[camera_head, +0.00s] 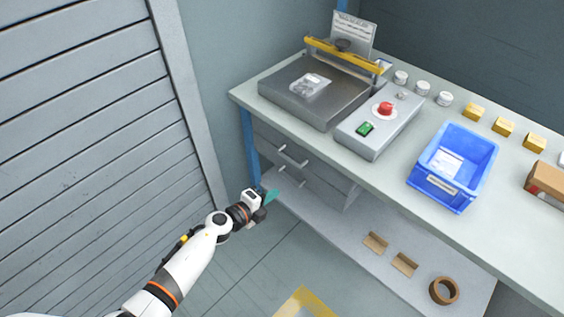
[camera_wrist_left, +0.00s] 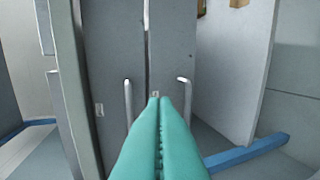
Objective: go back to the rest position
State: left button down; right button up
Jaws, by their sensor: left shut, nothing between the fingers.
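My left gripper (camera_head: 270,196) is in front of the bench's left end, below the tabletop and near the drawers. Its teal fingers are shut with nothing between them. In the left wrist view the closed fingers (camera_wrist_left: 158,130) point at grey drawer fronts (camera_wrist_left: 115,60) with two metal handles, and I cannot see them touch anything. My right gripper is not in view.
The bench (camera_head: 245,92) carries a grey machine (camera_head: 290,98) with a yellow bar, a control box (camera_head: 360,145) with a red button and green switch, and a blue bin (camera_head: 425,190). A lower shelf (camera_head: 340,225) holds cardboard pieces and a tape roll (camera_head: 434,291). A slatted wall (camera_head: 80,120) stands left.

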pick_arm(q)
jog(key=s+a+f+n+g+y, duration=0.1)
jog(key=s+a+f+n+y, duration=0.1)
jog(key=s+a+f+n, duration=0.4)
jog(key=s+a+f+n+g+y, duration=0.1)
jog(key=s+a+f+n+y, duration=0.2)
jog(key=s+f, duration=0.55)
jog(key=s+a+f+n+g+y, duration=0.25)
jog(key=s+f+n, duration=0.35)
jog(key=f, duration=0.4)
jog(key=s+a+f+n+g, duration=0.1)
jog(key=s+f+n+g, duration=0.1)
jog(key=s, duration=0.7)
jog(key=s+a+f+n+g+y, duration=0.1)
jog(key=s+f+n+g, duration=0.1)
jog(key=s, duration=0.7)
jog(key=s+a+f+n+g, duration=0.2)
jog(key=s+f+n, duration=0.2)
jog(key=s, duration=0.5)
jog(key=shift+f, duration=0.55)
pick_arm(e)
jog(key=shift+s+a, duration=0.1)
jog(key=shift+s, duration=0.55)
pick_arm(q)
jog(key=shift+w+y, duration=0.15)
jog(key=shift+y, duration=0.1)
